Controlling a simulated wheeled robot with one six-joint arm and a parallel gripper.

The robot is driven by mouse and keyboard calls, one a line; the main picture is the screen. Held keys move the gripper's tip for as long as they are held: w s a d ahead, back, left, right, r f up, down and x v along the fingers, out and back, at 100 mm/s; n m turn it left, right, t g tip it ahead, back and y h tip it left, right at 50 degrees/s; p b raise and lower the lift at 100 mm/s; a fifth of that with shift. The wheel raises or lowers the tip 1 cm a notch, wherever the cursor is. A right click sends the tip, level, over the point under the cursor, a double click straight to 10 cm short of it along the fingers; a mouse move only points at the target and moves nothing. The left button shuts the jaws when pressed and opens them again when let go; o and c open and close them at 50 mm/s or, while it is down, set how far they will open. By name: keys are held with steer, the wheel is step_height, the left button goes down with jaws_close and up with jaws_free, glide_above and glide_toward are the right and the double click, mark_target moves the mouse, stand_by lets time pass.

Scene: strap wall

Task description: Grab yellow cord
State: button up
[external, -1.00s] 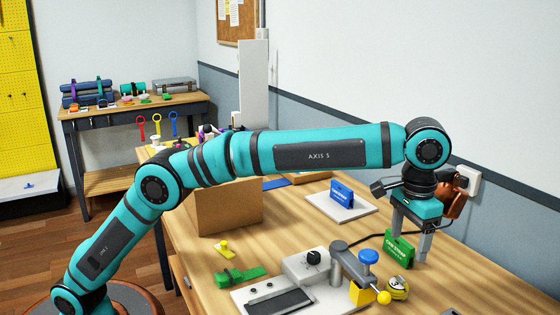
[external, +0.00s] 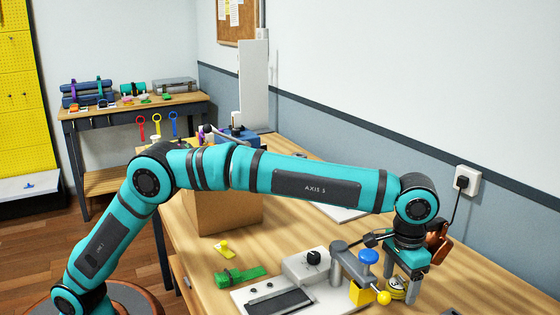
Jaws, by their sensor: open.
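A small coiled yellow cord (external: 396,291) lies on the wooden table at the right in the external view, just right of a clamp-like fixture with a yellow knob. My gripper (external: 401,286) points down over the coil with its fingers apart. The fingers overlap the coil in the picture and hide part of it. I cannot tell whether they touch it.
The grey fixture with a blue knob (external: 368,257) and a yellow knob (external: 384,298) stands close left of my gripper. A white panel device (external: 314,266), a green piece (external: 240,274) and a cardboard box (external: 225,212) are further left. A wall socket (external: 468,182) is behind.

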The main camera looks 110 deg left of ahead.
steer(key=shift+f, duration=0.1)
steer(key=c, duration=1)
steer(key=shift+c, duration=0.2)
